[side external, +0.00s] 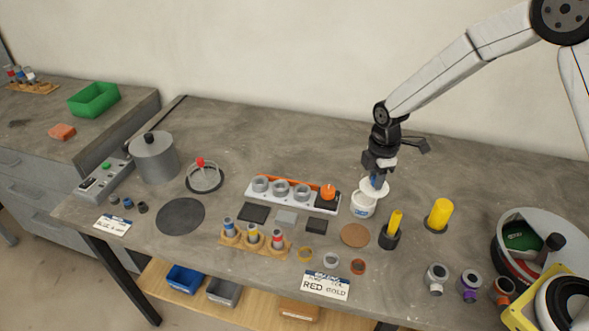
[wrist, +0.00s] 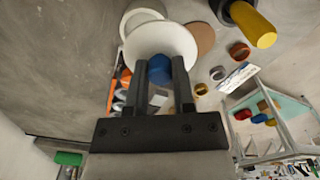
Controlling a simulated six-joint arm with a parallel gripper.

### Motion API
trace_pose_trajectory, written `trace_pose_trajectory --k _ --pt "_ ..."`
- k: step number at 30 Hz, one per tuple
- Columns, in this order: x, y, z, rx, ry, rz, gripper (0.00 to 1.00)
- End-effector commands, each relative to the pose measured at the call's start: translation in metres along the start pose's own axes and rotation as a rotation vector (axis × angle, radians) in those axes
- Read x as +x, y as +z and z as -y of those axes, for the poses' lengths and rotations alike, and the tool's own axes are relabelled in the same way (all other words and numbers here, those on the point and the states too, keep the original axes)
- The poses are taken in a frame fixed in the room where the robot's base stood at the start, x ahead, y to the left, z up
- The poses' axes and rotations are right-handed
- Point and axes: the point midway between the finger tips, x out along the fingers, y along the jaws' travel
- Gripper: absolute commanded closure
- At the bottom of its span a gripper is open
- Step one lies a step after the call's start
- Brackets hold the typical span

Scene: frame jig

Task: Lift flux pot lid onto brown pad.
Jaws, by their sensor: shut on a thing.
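The flux pot lid is a white disc (side external: 382,189) with a blue knob (wrist: 160,70). My gripper (side external: 376,178) is shut on the blue knob, with one finger on each side of it in the wrist view. The white flux pot (side external: 363,206) stands on the bench just below the lid, its opening partly exposed. The lid (wrist: 163,40) is off centre from the pot (wrist: 138,16) in both views; whether they touch I cannot tell. The round brown pad (side external: 354,235) lies bare on the bench in front of the pot, and it also shows in the wrist view (wrist: 203,36).
A black cup with a yellow handle (side external: 391,234) stands right of the pad, and a yellow cylinder (side external: 439,214) farther right. A white tray with grey rings (side external: 290,197) is left of the pot. Small rings (side external: 331,260) and a "RED GOLD" card (side external: 326,286) lie in front.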

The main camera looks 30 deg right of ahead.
Motion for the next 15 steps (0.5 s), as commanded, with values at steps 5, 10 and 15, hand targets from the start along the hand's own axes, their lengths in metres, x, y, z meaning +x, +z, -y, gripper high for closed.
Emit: trace_pose_trajectory --k 5,10,15 --pt "-0.024 0.005 0.018 0.000 0.004 -0.001 1.00" --pt "-0.041 0.012 0.040 0.000 0.002 -0.001 1.00" --pt "-0.052 0.019 0.066 0.000 0.001 0.000 1.00"
